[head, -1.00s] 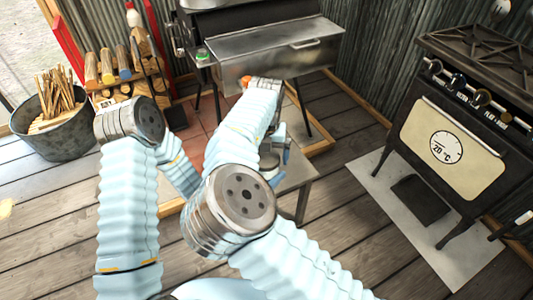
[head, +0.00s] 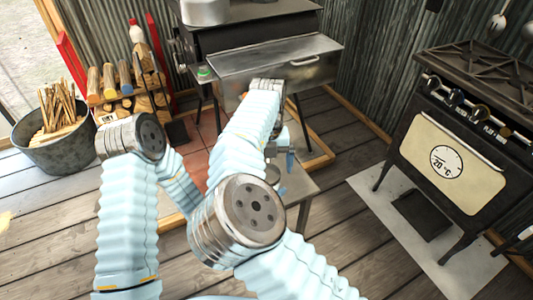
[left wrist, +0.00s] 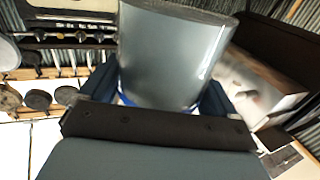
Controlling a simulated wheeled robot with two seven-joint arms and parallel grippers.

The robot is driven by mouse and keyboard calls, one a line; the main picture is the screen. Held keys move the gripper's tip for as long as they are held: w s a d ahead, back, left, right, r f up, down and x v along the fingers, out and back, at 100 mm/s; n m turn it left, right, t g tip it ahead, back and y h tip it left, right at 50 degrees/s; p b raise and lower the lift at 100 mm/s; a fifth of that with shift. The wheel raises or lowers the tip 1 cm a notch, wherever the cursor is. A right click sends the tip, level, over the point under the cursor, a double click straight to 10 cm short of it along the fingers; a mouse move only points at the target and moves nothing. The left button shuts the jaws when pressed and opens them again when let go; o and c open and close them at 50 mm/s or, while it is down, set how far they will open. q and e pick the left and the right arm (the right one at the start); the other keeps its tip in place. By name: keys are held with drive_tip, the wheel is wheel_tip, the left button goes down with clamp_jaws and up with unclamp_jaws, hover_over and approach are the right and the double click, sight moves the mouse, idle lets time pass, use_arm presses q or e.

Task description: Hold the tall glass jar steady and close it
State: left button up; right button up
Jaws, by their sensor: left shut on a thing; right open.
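The tall glass jar (left wrist: 172,55) fills the upper middle of the left wrist view as a smooth, translucent grey-blue cylinder. My left gripper (left wrist: 160,92) is shut on it, with a dark blue finger on either side. In the head view the left gripper and most or all of the jar are hidden behind my right forearm. My right gripper (head: 280,150) shows partly beyond that forearm, above the small table; it is open. A lid cannot be made out clearly in either view.
The small grey table (head: 301,184) is partly covered by my arms. A metal grill (head: 275,62) stands behind it, a stove (head: 450,150) at right. A bucket of kindling (head: 55,145) and a firewood rack (head: 125,95) are at left.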

drive_tip(key=s+d+r+n+g+h, duration=0.1)
drive_tip(key=d+r+n+g+h, duration=0.15)
drive_tip(key=n, duration=1.05)
drive_tip(key=s+d+r+n+g+h, duration=0.15)
drive_tip(key=d+n, duration=0.25)
drive_tip(key=n, duration=0.8)
drive_tip(key=a+f+n+t, duration=0.1)
drive_tip(key=n, duration=0.8)
drive_tip(key=w+a+f+n+t+y, duration=0.1)
drive_tip(key=a+n, duration=0.1)
drive_tip(key=n, duration=0.8)
drive_tip(key=w+a+n+t+y, duration=0.1)
drive_tip(key=n, duration=0.9)
drive_tip(key=shift+w+a+f, duration=0.1)
drive_tip(key=shift+a+f, duration=0.15)
drive_tip(key=shift+f, duration=0.15)
drive_tip(key=n, duration=0.2)
drive_tip(key=a+r+n+t+y, duration=0.1)
drive_tip(key=n, duration=0.1)
drive_tip(key=w+a+r+n, duration=0.1)
drive_tip(key=n, duration=0.2)
drive_tip(key=shift+r+t+y, duration=0.2)
drive_tip(key=shift+t+y, duration=0.1)
drive_tip(key=shift+y, duration=0.1)
drive_tip(key=shift+a+r+n, duration=0.4)
drive_tip(key=shift+r+n, duration=0.1)
drive_tip(key=shift+n, duration=0.6)
drive_tip(key=shift+f, duration=0.15)
